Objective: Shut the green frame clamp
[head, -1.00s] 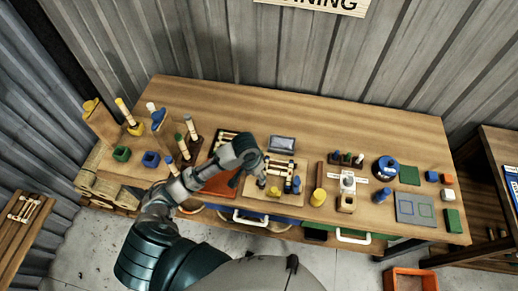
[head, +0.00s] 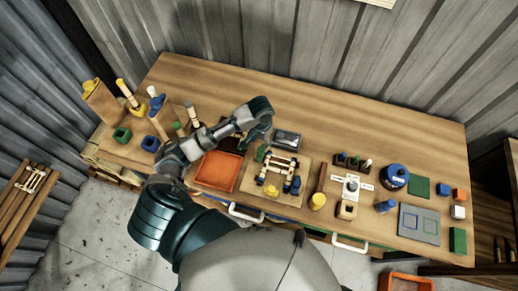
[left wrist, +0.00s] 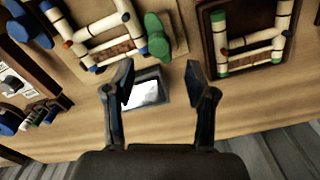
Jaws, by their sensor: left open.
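The green frame clamp (head: 261,153) is at the back left corner of the light board (head: 259,193) that carries a small rattan frame (head: 284,163). In the left wrist view the green clamp (left wrist: 157,36) shows as a rounded green piece beside the frame; I cannot tell how far it is swung. My left gripper (head: 260,136) is above the table just behind the clamp, apart from it. In the left wrist view the left gripper (left wrist: 160,82) has its fingers spread and nothing between them. My right gripper is not in view.
A dark tablet (head: 286,140) lies behind the board, below the left gripper. An orange-red tray (head: 219,171) is at the left. The back of the table is clear.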

